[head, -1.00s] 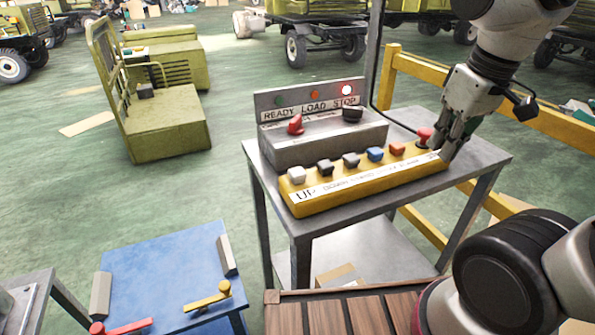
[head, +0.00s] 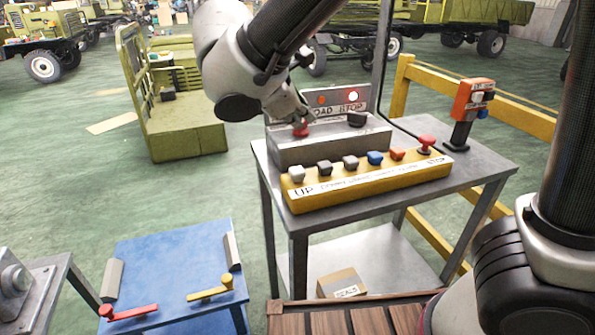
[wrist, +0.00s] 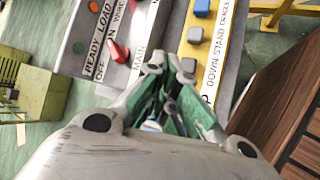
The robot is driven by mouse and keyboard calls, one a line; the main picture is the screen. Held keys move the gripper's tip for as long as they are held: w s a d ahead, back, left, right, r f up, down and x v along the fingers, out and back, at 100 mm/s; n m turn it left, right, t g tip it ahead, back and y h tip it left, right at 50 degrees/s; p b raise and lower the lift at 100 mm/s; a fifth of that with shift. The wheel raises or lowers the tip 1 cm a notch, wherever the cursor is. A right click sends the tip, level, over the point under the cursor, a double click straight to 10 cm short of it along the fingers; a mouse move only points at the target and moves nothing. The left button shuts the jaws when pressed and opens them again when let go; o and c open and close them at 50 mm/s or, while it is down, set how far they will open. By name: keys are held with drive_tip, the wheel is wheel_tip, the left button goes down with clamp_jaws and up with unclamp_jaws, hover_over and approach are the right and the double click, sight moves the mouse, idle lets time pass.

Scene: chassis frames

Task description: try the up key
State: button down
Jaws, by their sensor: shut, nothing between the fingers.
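A yellow key box (head: 375,185) lies along the front of a grey metal table, with a row of coloured keys. The white up key (head: 297,173) is at its left end, above the printed word UP. My gripper (head: 299,112) is shut and empty, above and behind the up key, in front of the lamp panel near the red knob (head: 302,129). In the wrist view my gripper (wrist: 170,68) has green inner pads and is over the gap between the grey panel and the yellow box (wrist: 222,45). It hides the up end of the box there.
The grey panel (head: 335,147) behind the keys carries a black knob (head: 356,118) and a lit STOP lamp (head: 352,96). A red mushroom button (head: 427,143) is at the box's right end. An orange pendant (head: 470,101) stands at the table's right. A blue table (head: 170,262) stands front left.

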sight(301, 171)
idle(0.3)
drive_tip(key=shift+d+f, duration=0.1)
drive_tip(key=shift+f, duration=4.3)
drive_tip(key=shift+f, duration=0.1)
drive_tip(key=shift+f, duration=0.3)
drive_tip(key=shift+f, duration=0.65)
drive_tip(key=shift+r, duration=1.05)
drive_tip(key=shift+r, duration=0.1)
